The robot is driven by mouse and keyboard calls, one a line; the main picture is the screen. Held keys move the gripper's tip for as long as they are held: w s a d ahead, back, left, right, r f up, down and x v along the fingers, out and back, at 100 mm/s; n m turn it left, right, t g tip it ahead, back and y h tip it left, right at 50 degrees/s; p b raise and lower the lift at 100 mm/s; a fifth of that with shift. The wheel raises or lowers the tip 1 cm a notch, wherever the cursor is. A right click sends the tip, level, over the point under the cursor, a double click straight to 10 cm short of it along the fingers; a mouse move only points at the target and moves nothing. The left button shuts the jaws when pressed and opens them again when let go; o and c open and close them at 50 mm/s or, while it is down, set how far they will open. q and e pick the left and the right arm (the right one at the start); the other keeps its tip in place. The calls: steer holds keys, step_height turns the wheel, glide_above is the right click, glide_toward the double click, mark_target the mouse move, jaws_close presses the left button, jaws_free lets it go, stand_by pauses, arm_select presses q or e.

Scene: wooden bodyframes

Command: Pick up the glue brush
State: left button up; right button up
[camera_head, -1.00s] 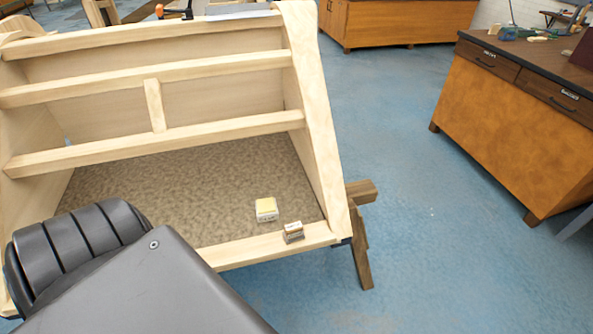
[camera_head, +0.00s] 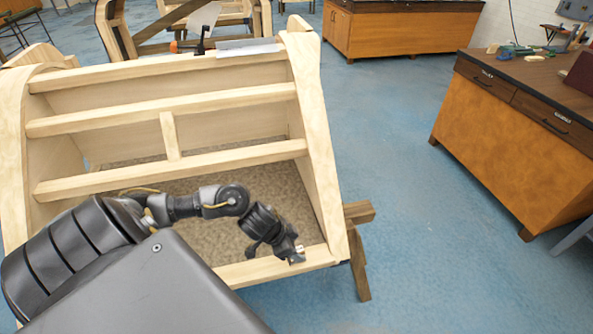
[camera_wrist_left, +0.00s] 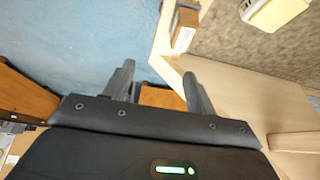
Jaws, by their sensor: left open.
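My left gripper (camera_head: 290,250) is above the front right corner of the wooden frame, pointing down. In the left wrist view the left gripper (camera_wrist_left: 158,80) is open, with nothing between its fingers. A small brown block with a white label (camera_wrist_left: 184,30) sits on the frame's front rail, beyond the fingertips and apart from them. A yellow-topped pale block (camera_wrist_left: 272,10) lies on the panel inside the frame, cut by the picture's top edge. My arm hides it in the head view. I cannot tell for certain which, if either, is the glue brush. My right gripper is not in view.
The wooden frame (camera_head: 165,122) has several cross rails and rests on a wooden stand (camera_head: 357,215). An orange-handled clamp (camera_head: 190,45) is at its top edge. A wooden cabinet (camera_head: 515,145) stands at right. The blue floor between them is clear.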

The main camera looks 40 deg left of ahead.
arm_select(q)
steer(key=a+g, duration=0.1)
steer(key=a, duration=0.4)
steer(key=shift+n+y, duration=0.3)
steer(key=x, duration=0.5)
steer(key=shift+s+d+b, duration=0.2)
steer(key=shift+d+b, duration=0.1)
steer(key=shift+b, duration=0.05)
steer(key=shift+d+x, duration=0.15)
steer(key=shift+x, duration=1.1)
steer(key=shift+d+x, duration=0.1)
steer(key=shift+x, duration=1.2)
steer(key=shift+w+r, duration=0.1)
steer(key=c, duration=1.1)
